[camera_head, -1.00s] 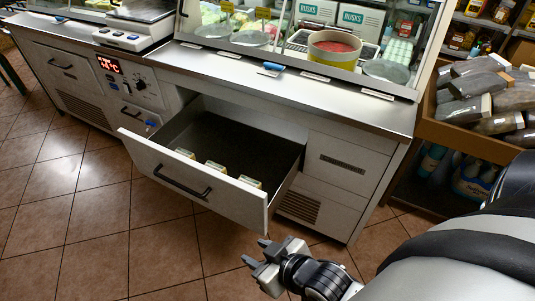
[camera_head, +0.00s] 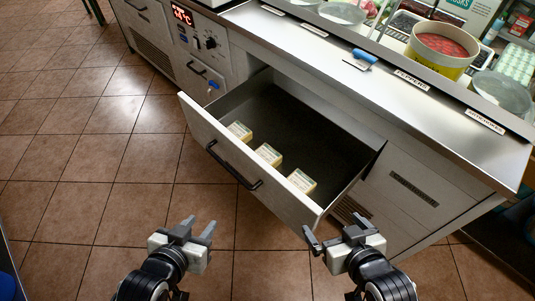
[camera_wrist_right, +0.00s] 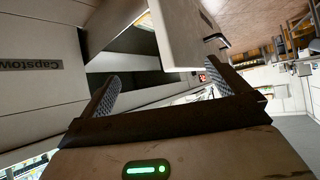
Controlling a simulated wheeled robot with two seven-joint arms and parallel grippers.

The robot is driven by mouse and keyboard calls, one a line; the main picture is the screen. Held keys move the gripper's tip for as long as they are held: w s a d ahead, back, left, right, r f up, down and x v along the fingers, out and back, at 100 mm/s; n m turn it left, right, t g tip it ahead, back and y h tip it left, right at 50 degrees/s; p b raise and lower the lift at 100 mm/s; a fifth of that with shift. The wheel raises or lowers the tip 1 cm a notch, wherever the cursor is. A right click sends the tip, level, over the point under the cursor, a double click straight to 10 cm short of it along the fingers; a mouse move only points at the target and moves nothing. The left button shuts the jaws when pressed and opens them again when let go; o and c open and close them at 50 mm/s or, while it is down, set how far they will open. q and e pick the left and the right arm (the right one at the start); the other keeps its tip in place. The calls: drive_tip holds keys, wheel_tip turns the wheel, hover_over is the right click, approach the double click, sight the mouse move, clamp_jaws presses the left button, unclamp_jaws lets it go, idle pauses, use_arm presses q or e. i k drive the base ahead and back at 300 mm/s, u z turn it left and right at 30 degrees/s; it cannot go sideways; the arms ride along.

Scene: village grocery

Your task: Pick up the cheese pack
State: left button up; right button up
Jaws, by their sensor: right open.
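Three small pale packs sit in a row inside the open drawer (camera_head: 345,150), along its front panel: a left pack (camera_head: 239,131), a middle pack (camera_head: 268,154) and a right pack (camera_head: 301,181). They look like cheese packs; their labels are too small to read. My left gripper (camera_head: 197,228) is open and empty, in front of the drawer and apart from it. My right gripper (camera_head: 333,238) is open and empty near the drawer's right front corner. In the right wrist view its two fingers (camera_wrist_right: 161,92) stand apart, with the drawer front (camera_wrist_right: 180,35) beyond them.
The drawer's dark handle (camera_head: 234,168) sticks out from its front. The steel counter (camera_head: 320,60) overhangs the back of the drawer. The tiled floor (camera_head: 80,150) at left is clear.

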sight(270, 155)
drive_tip(key=k, duration=0.5)
drive_tip(key=u, duration=2.45)
drive_tip(key=k, duration=1)
drive_tip(key=z, duration=1.1)
